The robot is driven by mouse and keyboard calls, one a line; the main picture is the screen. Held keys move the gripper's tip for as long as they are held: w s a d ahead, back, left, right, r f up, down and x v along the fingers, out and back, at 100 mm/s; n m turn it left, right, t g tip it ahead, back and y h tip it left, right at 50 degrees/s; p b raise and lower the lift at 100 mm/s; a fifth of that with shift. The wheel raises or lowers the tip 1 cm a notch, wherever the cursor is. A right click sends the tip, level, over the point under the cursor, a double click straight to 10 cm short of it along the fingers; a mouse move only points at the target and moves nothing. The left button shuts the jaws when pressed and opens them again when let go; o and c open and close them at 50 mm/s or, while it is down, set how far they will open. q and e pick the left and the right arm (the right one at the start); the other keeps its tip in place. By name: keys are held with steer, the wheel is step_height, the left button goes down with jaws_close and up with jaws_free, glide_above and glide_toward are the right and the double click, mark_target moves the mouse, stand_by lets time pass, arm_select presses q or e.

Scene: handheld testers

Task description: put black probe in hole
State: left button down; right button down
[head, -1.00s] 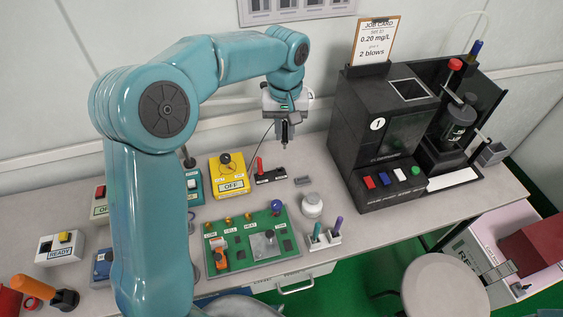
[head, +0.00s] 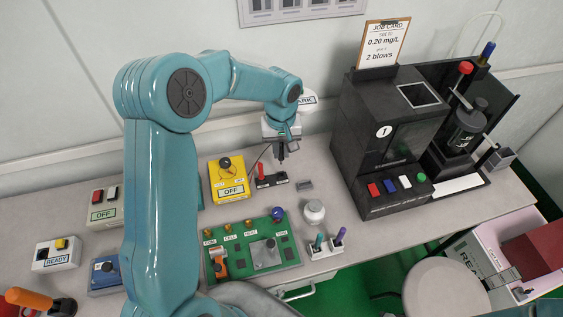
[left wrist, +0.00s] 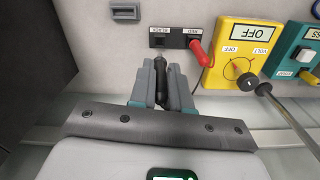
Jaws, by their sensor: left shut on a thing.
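My left gripper (head: 281,150) is shut on the black probe (left wrist: 161,74), which shows between the fingers (left wrist: 158,88) in the left wrist view. The black holder block (head: 277,182) lies on the bench just below the gripper in the head view. In the left wrist view the block (left wrist: 178,41) has BLACK and RED labels, and the red probe (left wrist: 198,52) stands at its RED end. The black probe lines up roughly with the BLACK end; its tip seems apart from the block, but the exact gap is unclear. My right gripper is not in view.
The yellow meter (head: 228,179) stands left of the block, with a cable near it. A small grey block (head: 305,185) lies to the right. The green board (head: 249,246) and white jar (head: 314,211) are in front; the black tester (head: 384,140) stands farther right.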

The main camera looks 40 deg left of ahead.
mark_target(281, 159)
arm_select(q)
step_height(281, 159, down, 7)
steer(key=shift+r, duration=0.15)
steer(key=shift+w, duration=0.1)
stand_by(0.3)
steer(key=shift+f, duration=0.3)
steer(key=c, duration=1.1)
jaws_free()
steer(key=shift+r, duration=0.1)
